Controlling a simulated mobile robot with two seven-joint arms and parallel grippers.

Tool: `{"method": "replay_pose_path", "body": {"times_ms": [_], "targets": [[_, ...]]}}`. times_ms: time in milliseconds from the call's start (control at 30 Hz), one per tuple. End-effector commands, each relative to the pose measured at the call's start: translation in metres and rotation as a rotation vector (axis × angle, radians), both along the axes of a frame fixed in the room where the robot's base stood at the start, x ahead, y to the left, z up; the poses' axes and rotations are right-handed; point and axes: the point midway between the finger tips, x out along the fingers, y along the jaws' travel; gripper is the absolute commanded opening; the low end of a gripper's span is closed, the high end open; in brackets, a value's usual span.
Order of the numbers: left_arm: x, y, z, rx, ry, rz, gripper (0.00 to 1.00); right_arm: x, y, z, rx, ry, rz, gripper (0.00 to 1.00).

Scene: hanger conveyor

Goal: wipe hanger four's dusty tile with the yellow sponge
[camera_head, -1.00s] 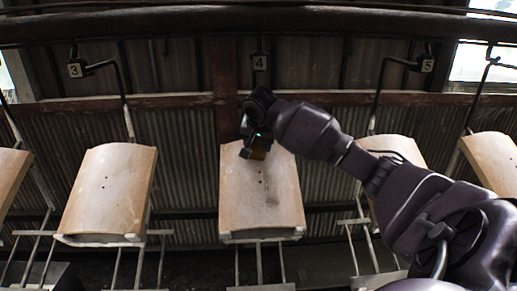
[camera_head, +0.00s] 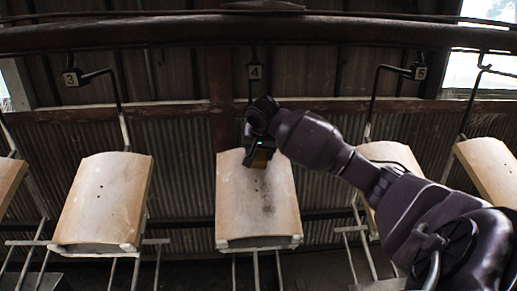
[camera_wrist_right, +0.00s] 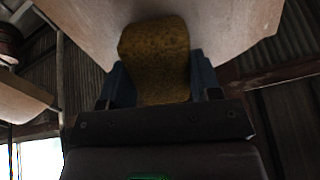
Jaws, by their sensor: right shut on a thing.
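Hanger four's tile (camera_head: 245,205) hangs under the plate marked 4 (camera_head: 255,72) in the head view. It is a curved tan tile with a dark dusty smudge at its middle right. My right gripper (camera_head: 259,160) is at the tile's upper part, above the smudge. It is shut on the yellow sponge (camera_wrist_right: 157,58), which shows between the fingers in the right wrist view against the tile face (camera_wrist_right: 225,22). I cannot tell if the sponge presses on the tile. My left gripper is in neither view.
Hanger three's tile (camera_head: 105,200) hangs to the left, with a gap between. Hanger five's tile (camera_head: 385,165) hangs to the right, partly behind my right arm. A thick dark rail (camera_head: 150,30) runs across the top. Metal rods hang beneath the tiles.

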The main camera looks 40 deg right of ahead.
Motion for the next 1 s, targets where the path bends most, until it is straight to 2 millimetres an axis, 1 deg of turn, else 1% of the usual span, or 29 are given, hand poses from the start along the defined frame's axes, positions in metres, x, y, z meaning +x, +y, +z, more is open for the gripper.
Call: {"method": "replay_pose_path", "body": {"times_ms": [33, 200, 500, 1000], "targets": [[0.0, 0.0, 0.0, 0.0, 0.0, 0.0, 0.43, -0.003, 0.003, -0.004, 0.001, 0.004, 0.001, 0.39], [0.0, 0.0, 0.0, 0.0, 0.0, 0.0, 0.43, -0.011, 0.01, -0.009, 0.001, 0.005, 0.002, 0.39], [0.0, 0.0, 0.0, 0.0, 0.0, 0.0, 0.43, -0.018, 0.015, -0.013, 0.001, 0.005, 0.001, 0.39], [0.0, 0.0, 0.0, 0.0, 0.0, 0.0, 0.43, -0.04, 0.034, -0.027, 0.001, 0.003, 0.002, 0.39]]}}
